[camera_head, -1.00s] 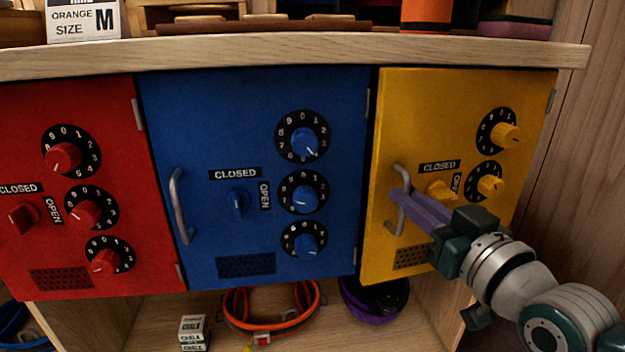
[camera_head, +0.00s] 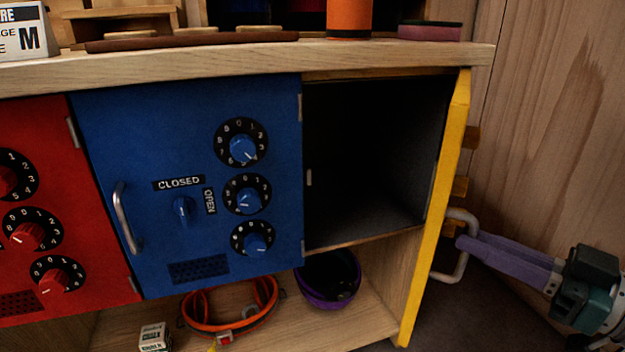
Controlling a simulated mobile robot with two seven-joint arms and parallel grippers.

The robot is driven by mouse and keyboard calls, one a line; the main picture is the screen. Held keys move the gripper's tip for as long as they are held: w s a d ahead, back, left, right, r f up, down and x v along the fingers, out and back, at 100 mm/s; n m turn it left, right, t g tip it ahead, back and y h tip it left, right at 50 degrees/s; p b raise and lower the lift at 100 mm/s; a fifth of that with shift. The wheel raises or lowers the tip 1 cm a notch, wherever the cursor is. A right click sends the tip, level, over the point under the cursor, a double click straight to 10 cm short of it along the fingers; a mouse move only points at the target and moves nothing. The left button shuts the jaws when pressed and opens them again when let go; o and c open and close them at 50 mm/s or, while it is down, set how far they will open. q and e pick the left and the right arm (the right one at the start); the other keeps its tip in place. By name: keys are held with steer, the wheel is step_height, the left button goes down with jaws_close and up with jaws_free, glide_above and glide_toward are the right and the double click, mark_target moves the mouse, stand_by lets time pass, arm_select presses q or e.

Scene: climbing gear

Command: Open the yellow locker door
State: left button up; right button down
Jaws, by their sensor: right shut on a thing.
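The yellow locker door (camera_head: 437,215) stands swung wide open on its right-hand hinge, seen nearly edge-on. Its dials show only as yellow knobs sticking out to the right. The metal door handle (camera_head: 463,268) is on the door's far right side. My right gripper (camera_head: 468,244) reaches in from the right with its purple fingers shut on the handle. The locker compartment (camera_head: 375,160) behind the door is dark and looks empty. My left gripper is not in view.
The blue locker door (camera_head: 190,120) and the red locker door (camera_head: 85,200) are shut. A purple helmet (camera_head: 328,292) and an orange harness (camera_head: 200,325) lie on the lower shelf. A wooden wall (camera_head: 550,130) stands close on the right.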

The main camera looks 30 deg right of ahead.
steer(key=shift+s+d+f, duration=0.15)
steer(key=shift+s+d, duration=0.35)
steer(key=shift+d, duration=0.25)
steer(key=c, duration=1.3)
jaws_free()
steer(key=o, duration=0.4)
steer(key=shift+w+d+r, duration=0.2)
steer(key=shift+w, duration=0.1)
steer(key=shift+a, duration=0.2)
